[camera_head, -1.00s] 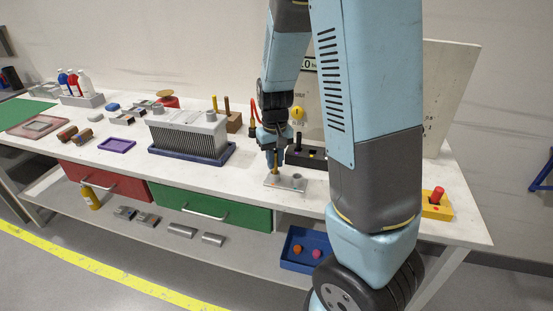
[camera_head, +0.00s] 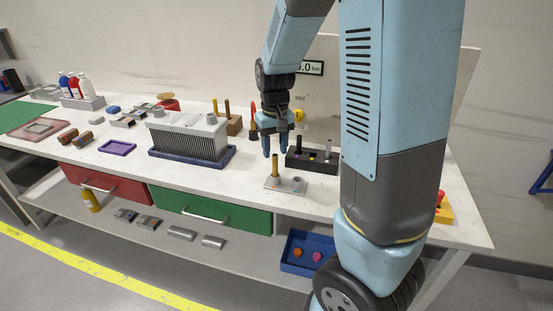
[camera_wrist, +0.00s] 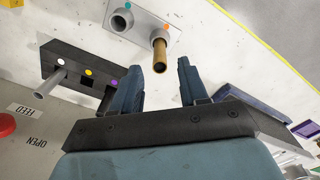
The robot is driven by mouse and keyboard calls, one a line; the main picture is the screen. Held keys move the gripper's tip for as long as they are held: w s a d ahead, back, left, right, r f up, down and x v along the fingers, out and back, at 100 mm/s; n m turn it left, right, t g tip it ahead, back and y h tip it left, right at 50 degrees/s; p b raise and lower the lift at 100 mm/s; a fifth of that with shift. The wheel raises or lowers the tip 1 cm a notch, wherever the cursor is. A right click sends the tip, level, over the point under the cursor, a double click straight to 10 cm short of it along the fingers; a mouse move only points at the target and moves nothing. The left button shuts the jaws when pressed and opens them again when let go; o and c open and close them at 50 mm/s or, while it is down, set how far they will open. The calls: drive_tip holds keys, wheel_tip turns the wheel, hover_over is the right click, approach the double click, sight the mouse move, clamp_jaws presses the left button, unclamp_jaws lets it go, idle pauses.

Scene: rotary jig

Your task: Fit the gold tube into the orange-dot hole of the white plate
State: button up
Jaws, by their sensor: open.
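The gold tube (camera_head: 275,165) stands upright on the white plate (camera_head: 286,188). In the wrist view the gold tube (camera_wrist: 160,58) rises from a grey collar beside an orange dot (camera_wrist: 166,27), so it appears to sit in that hole. The other collar (camera_wrist: 122,19) on the plate, by a teal dot, is empty. My gripper (camera_head: 274,147) is open and empty, just above the gold tube and apart from it. In the wrist view its two fingers (camera_wrist: 158,85) are spread wide, with the tube beyond them.
A black block (camera_head: 312,160) with coloured dots and a grey tube stands right behind the plate. A grey finned unit (camera_head: 188,137) in a blue tray is to the left. The white tabletop in front of these is mostly clear.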

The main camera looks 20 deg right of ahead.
wheel_tip(320, 180, up, 6)
drive_tip(key=shift+r, duration=0.1)
drive_tip(key=s+r+t, duration=0.2)
drive_tip(key=s+r, duration=0.4)
drive_tip(key=s, duration=0.3)
drive_tip(key=s+r+t, duration=0.3)
drive_tip(key=s+r, duration=0.3)
drive_tip(key=s, duration=0.4)
drive_tip(key=shift+s+d+m+t, duration=0.25)
drive_tip(key=shift+d+m+t, duration=0.05)
drive_tip(key=shift+w, duration=0.1)
drive_tip(key=shift+c, duration=0.3)
